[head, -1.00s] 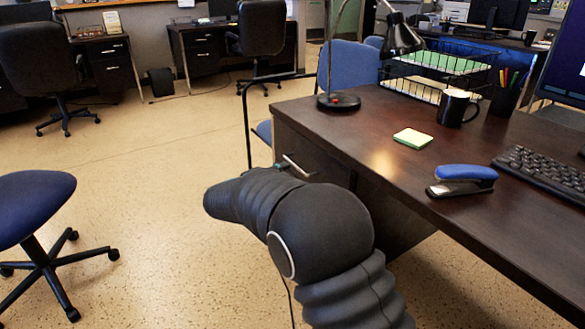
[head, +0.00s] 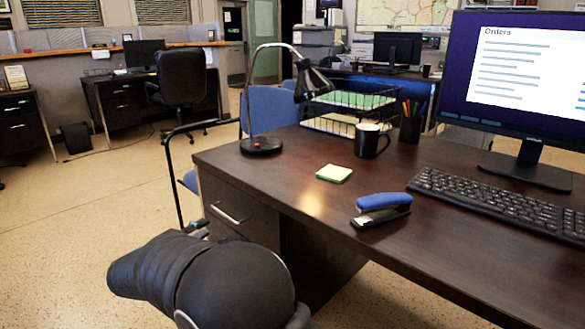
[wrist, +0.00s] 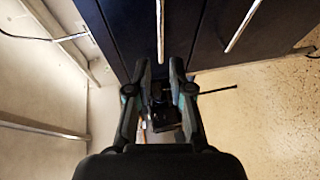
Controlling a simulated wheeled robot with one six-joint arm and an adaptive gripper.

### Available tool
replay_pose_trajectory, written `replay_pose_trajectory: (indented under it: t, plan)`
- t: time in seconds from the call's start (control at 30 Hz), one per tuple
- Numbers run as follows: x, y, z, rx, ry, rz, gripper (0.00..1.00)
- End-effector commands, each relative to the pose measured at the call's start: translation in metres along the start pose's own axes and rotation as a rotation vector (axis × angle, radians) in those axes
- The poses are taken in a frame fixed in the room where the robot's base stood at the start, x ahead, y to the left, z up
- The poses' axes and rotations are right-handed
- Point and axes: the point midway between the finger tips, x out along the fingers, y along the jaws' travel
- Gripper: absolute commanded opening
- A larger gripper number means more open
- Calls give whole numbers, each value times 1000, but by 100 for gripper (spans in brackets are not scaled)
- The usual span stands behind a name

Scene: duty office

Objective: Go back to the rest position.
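My gripper (wrist: 159,66) shows in the wrist view with its two fingers apart and nothing held between their tips. Dark drawer fronts with pale bar handles (wrist: 241,25) lie beyond the fingertips, and the speckled floor is to the right. A black object behind the fingers is too dark to make out. In the head view my dark arm fills the bottom left, in front of the desk (head: 290,178). The arm hides most of the gripper there. The desk's drawer (head: 240,212) looks shut.
On the desk are a blue stapler (head: 383,208), sticky notes (head: 334,173), a black mug (head: 371,143), a pen cup (head: 411,126), a lamp (head: 261,146), a wire tray (head: 330,128), a keyboard (head: 500,200) and a monitor (head: 520,75). Open floor (head: 90,210) lies left.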

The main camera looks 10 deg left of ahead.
Motion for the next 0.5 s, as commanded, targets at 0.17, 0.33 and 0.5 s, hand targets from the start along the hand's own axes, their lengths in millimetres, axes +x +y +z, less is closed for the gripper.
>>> replay_pose_trajectory:
  t: [0.17, 0.33, 0.5]
  plan:
    - [-2, -40, 17, -109, -38, -133, 21]
    - [-18, -89, 61, -191, -108, -335, 21]
    - [-31, -97, 129, -171, -203, -543, 21]
